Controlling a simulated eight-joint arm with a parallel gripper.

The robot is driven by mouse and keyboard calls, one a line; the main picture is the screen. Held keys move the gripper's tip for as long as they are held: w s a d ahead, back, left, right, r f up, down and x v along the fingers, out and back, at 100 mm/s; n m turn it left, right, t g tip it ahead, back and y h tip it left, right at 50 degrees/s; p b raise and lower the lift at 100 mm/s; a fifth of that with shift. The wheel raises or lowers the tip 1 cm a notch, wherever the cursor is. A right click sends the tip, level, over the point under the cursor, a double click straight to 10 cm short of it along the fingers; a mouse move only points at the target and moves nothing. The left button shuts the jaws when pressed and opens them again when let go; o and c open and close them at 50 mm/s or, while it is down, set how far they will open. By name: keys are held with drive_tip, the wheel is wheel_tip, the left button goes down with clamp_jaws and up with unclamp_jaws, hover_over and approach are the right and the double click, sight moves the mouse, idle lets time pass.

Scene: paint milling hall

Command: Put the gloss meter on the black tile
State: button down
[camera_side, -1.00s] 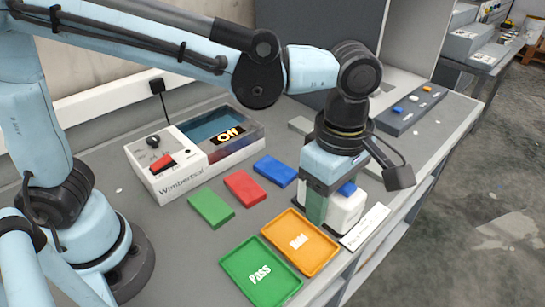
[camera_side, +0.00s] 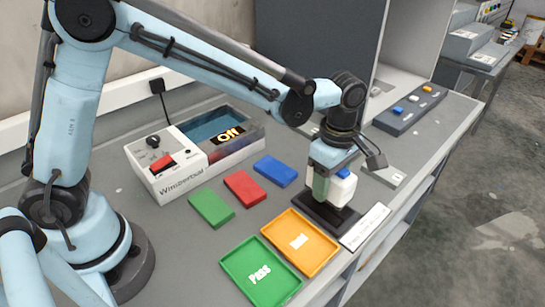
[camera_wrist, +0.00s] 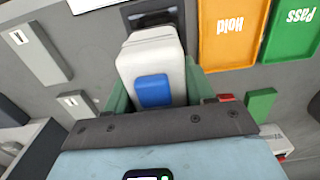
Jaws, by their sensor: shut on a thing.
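The gloss meter is a white block with a blue button (camera_wrist: 158,64), held between the green fingers of my gripper (camera_wrist: 157,92). In the side view the gloss meter (camera_side: 342,190) is upright in my gripper (camera_side: 328,186), just above a dark flat base (camera_side: 318,211). Part of this base (camera_wrist: 136,12) shows at the top of the wrist view, with a recess in it. I cannot tell for sure whether it is the black tile. Two grey plates with white labels, one large (camera_wrist: 36,58) and one smaller (camera_wrist: 84,110), lie left in the wrist view.
An orange Hold tray (camera_side: 318,262) and a green Pass tray (camera_side: 240,282) lie in front. Green (camera_side: 211,208), red (camera_side: 244,188) and blue (camera_side: 275,171) blocks lie beside a white machine (camera_side: 170,178). A white label strip (camera_side: 366,226) lies near the table edge.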

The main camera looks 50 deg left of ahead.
drive_tip(key=shift+f, duration=1.6)
drive_tip(key=shift+f, duration=0.15)
drive_tip(key=shift+c, duration=2)
unclamp_jaws()
